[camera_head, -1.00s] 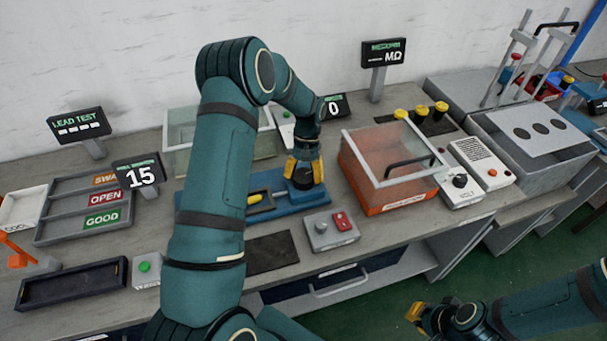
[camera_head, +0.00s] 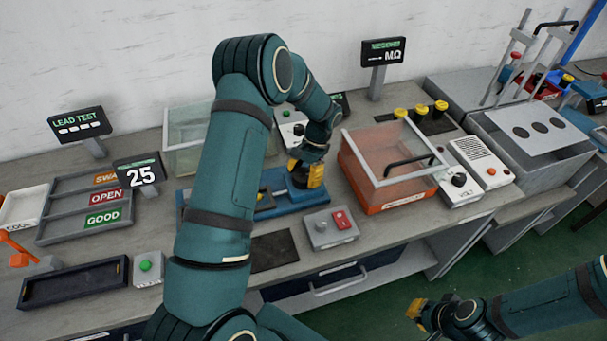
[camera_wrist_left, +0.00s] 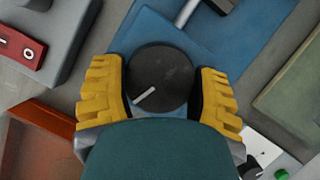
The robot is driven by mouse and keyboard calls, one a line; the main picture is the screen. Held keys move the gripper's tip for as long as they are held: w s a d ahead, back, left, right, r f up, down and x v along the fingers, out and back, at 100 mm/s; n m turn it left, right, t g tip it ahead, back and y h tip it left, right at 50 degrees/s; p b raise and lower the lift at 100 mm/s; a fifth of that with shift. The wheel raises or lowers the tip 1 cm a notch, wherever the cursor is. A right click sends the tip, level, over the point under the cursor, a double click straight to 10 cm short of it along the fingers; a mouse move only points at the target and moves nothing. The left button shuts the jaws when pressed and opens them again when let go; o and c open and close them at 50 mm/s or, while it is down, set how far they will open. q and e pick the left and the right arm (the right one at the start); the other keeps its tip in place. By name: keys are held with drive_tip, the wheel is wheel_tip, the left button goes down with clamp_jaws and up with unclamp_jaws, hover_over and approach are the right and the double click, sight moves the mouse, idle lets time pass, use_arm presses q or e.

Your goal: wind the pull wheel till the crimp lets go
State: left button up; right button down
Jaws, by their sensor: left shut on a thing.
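My left gripper (camera_head: 306,174) reaches down over the right end of the blue pull tester (camera_head: 311,202). In the left wrist view its yellow fingers (camera_wrist_left: 160,92) are shut on the black pull wheel (camera_wrist_left: 165,75), one on each side. The wheel's white mark (camera_wrist_left: 145,96) points to the lower left. A display (camera_head: 138,171) to the left of the tester reads 25. The crimp is hidden behind my left arm in the head view and lies outside the left wrist view. My right gripper (camera_head: 417,311) is low at the right, over the floor, and its fingers are too small to judge.
A grey box with a red switch (camera_head: 330,229) stands in front of the tester. An orange box with a clear lid (camera_head: 392,172) is close to its right. Labelled trays (camera_head: 84,206) and a dark empty tray (camera_head: 72,283) lie at the left.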

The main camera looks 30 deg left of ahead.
use_arm(q)
drive_tip(key=shift+s+f, duration=0.1)
idle(0.3)
drive_tip(key=o, duration=1.3)
drive_tip(key=shift+c, duration=0.2)
drive_tip(key=v, duration=1.2)
